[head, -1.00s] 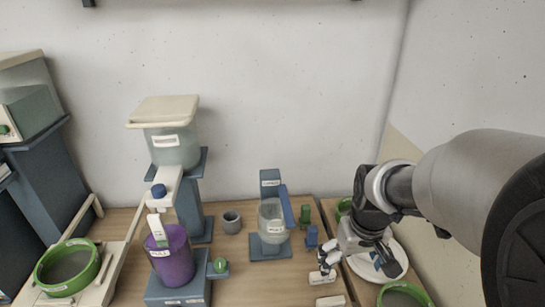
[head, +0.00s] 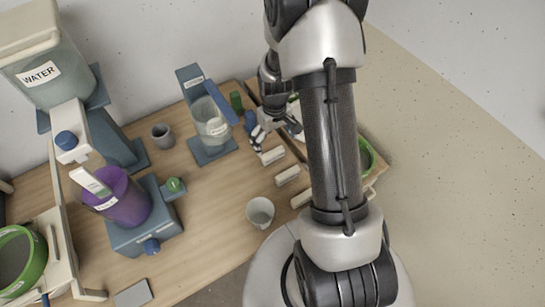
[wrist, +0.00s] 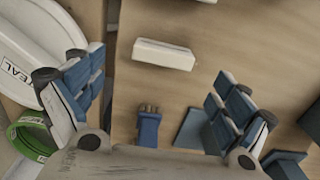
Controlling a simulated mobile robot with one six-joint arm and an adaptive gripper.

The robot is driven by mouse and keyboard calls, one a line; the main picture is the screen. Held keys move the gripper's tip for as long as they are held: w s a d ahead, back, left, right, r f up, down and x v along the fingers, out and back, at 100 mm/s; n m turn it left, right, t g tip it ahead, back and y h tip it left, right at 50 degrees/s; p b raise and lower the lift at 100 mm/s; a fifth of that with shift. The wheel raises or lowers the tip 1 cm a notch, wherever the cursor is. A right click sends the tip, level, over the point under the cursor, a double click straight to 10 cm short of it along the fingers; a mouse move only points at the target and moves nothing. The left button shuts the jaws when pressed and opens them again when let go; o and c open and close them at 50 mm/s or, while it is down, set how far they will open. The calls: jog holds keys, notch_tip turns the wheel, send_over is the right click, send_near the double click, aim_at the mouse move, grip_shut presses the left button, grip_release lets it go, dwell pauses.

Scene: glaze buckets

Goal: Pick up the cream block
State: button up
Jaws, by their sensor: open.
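Cream bar-shaped blocks lie in a row on the wooden bench in the head view: one nearest my gripper (head: 272,155), a second block (head: 287,176) and a third (head: 302,199), partly behind my arm. In the wrist view one pale cream block (wrist: 162,54) lies flat on the wood, ahead of my gripper (wrist: 160,72) and roughly between its fingertip lines. My gripper, also in the head view (head: 274,130), is open and empty, with blue-padded fingers spread apart. I cannot tell whether a fingertip touches the block.
In the head view a blue stand with a clear bucket (head: 211,122), a grey cup (head: 162,135) and a white cup (head: 260,212) stand nearby.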

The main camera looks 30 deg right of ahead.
aim_at(273, 152)
jog(key=f+b, duration=0.1)
jog(key=f, duration=0.1)
jog(key=f+b, duration=0.1)
jog(key=f, duration=0.2)
jog(key=f+b, duration=0.1)
jog(key=f, duration=0.2)
jog(key=shift+a, duration=0.25)
jog(key=shift+r, duration=0.15)
jog(key=shift+c, duration=0.6)
jog(key=c, duration=1)
